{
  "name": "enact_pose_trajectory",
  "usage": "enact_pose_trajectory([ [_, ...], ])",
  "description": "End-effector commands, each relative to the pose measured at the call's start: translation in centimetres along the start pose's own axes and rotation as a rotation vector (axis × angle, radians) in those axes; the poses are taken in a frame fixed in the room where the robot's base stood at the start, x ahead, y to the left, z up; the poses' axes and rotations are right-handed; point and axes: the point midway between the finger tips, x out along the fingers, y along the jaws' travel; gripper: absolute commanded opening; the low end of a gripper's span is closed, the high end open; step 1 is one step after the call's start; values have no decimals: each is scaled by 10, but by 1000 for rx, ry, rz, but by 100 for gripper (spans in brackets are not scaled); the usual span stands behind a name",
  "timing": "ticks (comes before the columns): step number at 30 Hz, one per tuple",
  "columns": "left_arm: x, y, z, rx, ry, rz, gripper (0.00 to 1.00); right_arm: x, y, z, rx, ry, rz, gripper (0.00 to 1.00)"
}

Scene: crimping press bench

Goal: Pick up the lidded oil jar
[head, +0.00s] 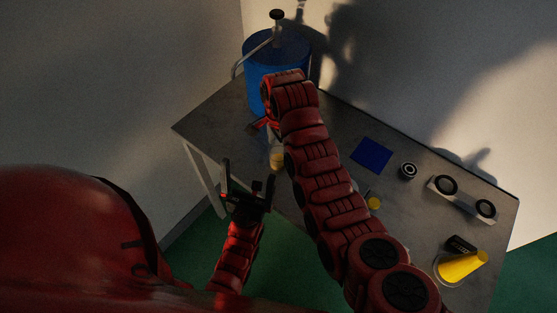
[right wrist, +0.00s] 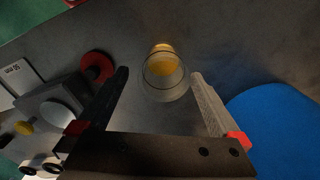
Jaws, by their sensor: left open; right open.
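The oil jar (right wrist: 163,72) is a clear round vessel with amber oil in it. In the right wrist view it stands on the grey bench, between and slightly beyond the fingertips, with no visible contact. I cannot make out its lid clearly. In the head view the jar (head: 277,158) shows near the bench's front edge, partly covered by my right arm. My right gripper (right wrist: 160,76) is open and empty; in the head view my own wrist mostly hides it. My left gripper (head: 249,180) is open and empty, in front of the bench edge, left of and nearer than the jar.
A blue drum-like body (head: 270,60) with a lever stands at the back left, close right of the jar in the wrist view (right wrist: 275,130). A blue square (head: 371,154), black cylinder (head: 408,170), two-ring stand (head: 461,199) and yellow cup (head: 461,267) occupy the bench's right side.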

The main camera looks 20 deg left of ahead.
Motion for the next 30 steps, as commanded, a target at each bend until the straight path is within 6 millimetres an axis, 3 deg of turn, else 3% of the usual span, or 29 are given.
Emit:
enact_pose_trajectory([
  [8, 26, -1, -4, 0, 0, 0, 100, 23, -4, 1, 1, -1, 9, 100],
  [15, 31, -2, -5, 0, 0, 0, 100, 45, -5, 1, 2, -1, 3, 100],
  [24, 31, -2, -5, 0, 0, 0, 100, 47, -6, 0, 2, 0, 0, 100],
  [30, 30, -2, -5, 0, 0, 0, 100, 47, -6, 0, 1, 0, 1, 64],
])
